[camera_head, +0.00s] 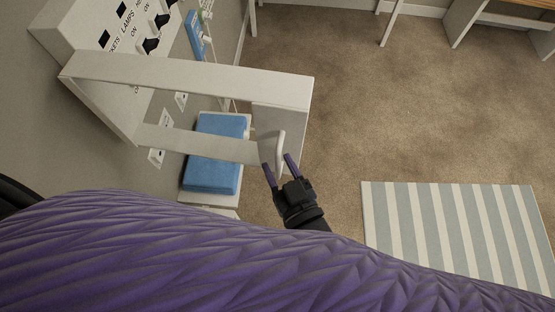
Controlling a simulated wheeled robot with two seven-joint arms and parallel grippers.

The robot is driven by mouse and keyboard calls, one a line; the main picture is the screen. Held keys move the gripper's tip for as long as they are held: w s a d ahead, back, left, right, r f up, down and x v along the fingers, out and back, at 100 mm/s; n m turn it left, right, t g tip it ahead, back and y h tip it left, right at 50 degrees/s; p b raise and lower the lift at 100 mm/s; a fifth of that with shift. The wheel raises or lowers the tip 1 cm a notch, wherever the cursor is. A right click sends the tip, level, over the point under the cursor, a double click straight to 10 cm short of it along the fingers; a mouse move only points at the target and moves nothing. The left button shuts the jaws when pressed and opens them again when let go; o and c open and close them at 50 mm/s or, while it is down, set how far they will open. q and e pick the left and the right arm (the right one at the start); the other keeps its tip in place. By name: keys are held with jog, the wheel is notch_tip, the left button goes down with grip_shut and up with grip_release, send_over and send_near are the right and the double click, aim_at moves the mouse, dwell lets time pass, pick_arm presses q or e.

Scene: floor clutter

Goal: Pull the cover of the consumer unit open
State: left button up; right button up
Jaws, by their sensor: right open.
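The consumer unit (95,40) is a pale box on the wall at the upper left, with black switches and labels such as "LAMPS" and "ON". Its pale cover (190,78) is swung out from the box towards the right, standing open. A curved white handle (281,150) is on the cover's outer end. My right gripper (279,168) is at the handle, its two dark purple fingers apart on either side of the handle's lower end. Whether the fingers touch it I cannot tell. My left gripper is not in view.
A blue cushioned stool (215,152) stands below the cover. A striped rug (455,235) lies on the brown carpet at the lower right. A wooden-topped desk (520,22) is at the upper right. The carpet in the middle is clear. My purple body fills the bottom.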

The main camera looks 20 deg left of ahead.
jog(key=v, duration=0.9)
jog(key=shift+b, duration=0.45)
